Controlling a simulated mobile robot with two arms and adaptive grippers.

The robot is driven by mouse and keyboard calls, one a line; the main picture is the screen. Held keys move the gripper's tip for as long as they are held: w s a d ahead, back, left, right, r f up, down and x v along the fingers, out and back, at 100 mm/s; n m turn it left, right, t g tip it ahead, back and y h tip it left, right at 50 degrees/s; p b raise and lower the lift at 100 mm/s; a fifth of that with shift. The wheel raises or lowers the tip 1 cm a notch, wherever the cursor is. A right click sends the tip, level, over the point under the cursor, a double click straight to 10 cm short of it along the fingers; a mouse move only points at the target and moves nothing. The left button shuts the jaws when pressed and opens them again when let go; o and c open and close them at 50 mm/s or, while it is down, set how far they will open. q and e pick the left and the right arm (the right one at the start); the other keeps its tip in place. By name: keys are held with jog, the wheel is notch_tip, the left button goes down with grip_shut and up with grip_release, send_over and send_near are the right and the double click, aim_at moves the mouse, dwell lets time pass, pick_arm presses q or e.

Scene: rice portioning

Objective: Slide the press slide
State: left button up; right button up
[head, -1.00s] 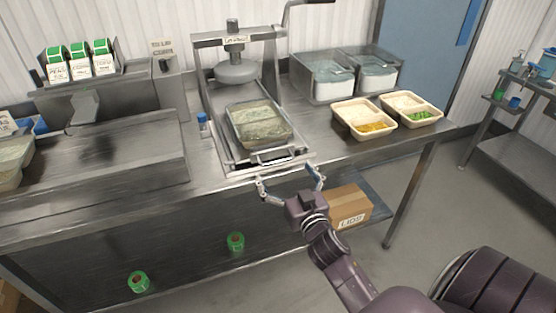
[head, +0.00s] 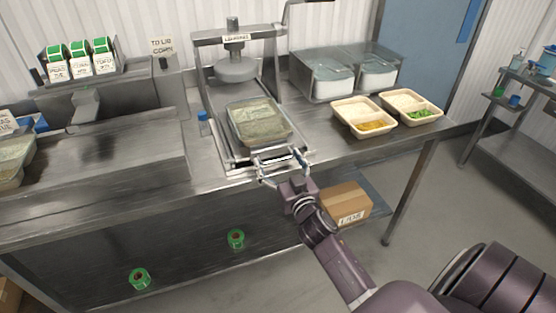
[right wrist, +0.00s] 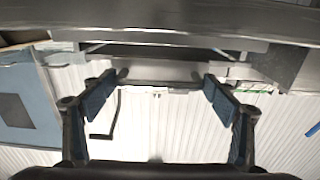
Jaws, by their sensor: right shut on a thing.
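The press slide (head: 231,150) is a metal tray on rails at the front of the press. A filled, film-covered container (head: 260,121) sits on it, in front of the round press plate (head: 236,70), not under it. The slide's bar handle (head: 275,154) is at the counter's front edge. My right gripper (head: 282,163) is at this handle, its fingers on either side and shut on it. In the right wrist view the handle bar (right wrist: 160,83) spans between the two fingers. My left gripper is not in view.
Two open two-part trays (head: 363,118) (head: 411,108) stand right of the press, before clear bins (head: 328,78). A small blue-capped bottle (head: 203,125) stands left of the slide. A cardboard box (head: 345,202) is on the lower shelf. The counter between press and trays is mostly clear.

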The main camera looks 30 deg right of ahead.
aim_at(269, 145)
jog(key=c, duration=0.7)
jog(key=b+x, duration=0.2)
jog(key=x, duration=0.7)
jog(key=shift+w, duration=0.1)
jog(key=shift+c, duration=0.2)
jog(key=o, duration=1.7)
jog(key=v, duration=1.2)
